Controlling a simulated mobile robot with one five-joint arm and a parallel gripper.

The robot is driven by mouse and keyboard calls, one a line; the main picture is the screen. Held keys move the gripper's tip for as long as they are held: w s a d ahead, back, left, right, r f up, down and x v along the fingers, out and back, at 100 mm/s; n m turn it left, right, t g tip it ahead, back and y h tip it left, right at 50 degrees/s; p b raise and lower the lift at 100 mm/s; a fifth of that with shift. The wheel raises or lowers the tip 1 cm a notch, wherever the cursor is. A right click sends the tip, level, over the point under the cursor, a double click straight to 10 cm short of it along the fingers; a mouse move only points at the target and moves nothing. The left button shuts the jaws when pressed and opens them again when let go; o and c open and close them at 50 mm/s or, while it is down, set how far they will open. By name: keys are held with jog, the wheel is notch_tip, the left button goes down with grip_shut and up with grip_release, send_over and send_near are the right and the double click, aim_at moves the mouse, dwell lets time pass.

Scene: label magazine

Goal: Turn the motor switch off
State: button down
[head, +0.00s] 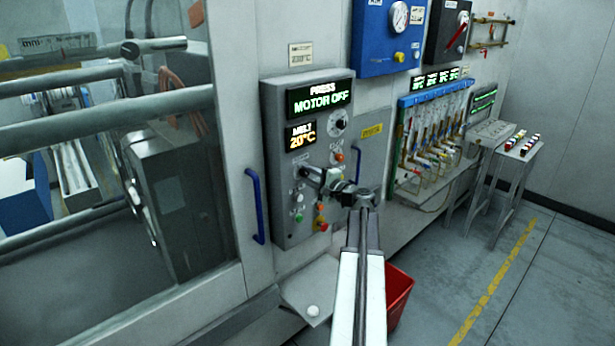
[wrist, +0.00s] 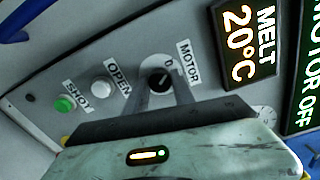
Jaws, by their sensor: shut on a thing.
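The motor switch (wrist: 159,79) is a dark round knob on a pale dial, beside a MOTOR label (wrist: 188,61). A 0 mark is visible at the dial's edge. My gripper (wrist: 160,92) reaches the switch with its two fingers on either side of the knob, shut on it. In the head view my gripper (head: 306,173) is at the left middle of the grey control panel (head: 282,233), and it largely hides the switch there.
An orange MELT 20°C display (head: 301,136) is above the switch. A white OPEN button (wrist: 102,89) and a green button (wrist: 64,104) are close by. A blue handle (head: 256,205) stands left of the panel. A red bin (head: 398,290) is on the floor below.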

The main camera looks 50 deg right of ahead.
dwell(0.3)
jog(key=c, duration=1.1)
grip_release()
jog(key=shift+o, duration=0.2)
jog(key=s, duration=0.7)
jog(key=shift+s+a, duration=0.3)
jog(key=shift+s, duration=0.05)
jog(key=shift+r, duration=0.1)
